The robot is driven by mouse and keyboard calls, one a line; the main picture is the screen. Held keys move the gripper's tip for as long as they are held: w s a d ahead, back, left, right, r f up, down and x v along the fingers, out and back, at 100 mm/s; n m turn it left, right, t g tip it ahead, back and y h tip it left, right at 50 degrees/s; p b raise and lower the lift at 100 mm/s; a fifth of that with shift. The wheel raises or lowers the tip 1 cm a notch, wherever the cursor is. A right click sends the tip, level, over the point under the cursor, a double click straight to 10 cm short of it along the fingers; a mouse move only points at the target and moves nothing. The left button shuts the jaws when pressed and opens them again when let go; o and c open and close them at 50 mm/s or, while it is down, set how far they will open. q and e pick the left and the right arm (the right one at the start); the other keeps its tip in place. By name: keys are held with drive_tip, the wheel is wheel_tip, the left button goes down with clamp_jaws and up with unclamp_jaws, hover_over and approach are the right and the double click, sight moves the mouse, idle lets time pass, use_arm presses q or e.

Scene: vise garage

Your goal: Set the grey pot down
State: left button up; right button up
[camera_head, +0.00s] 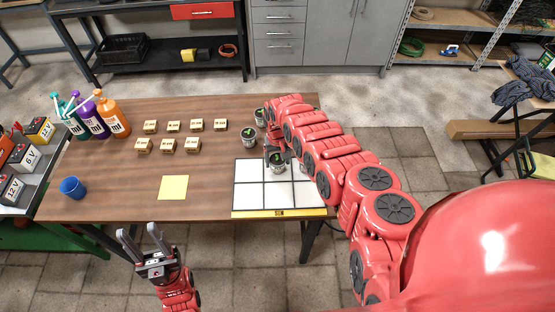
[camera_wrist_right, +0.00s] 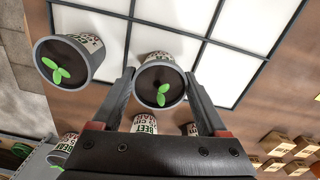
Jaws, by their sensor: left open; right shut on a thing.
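My right gripper (camera_head: 275,151) is shut on a grey pot (camera_head: 278,163) with dark soil and a green seedling. The held pot is over the far middle part of a white gridded panel (camera_head: 249,198). In the right wrist view the grey pot (camera_wrist_right: 160,92) sits upright between the two fingers, with white grid cells behind it. I cannot tell whether its base touches the panel. A similar pot (camera_wrist_right: 70,62) stands left of it in the wrist view. My left gripper (camera_head: 143,242) is open and empty in front of the table's near edge.
More potted seedlings (camera_head: 248,141) stand beyond the panel. The panel's near cells look empty.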

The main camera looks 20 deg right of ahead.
drive_tip(key=shift+f, duration=0.15)
drive_tip(key=o, duration=1.4)
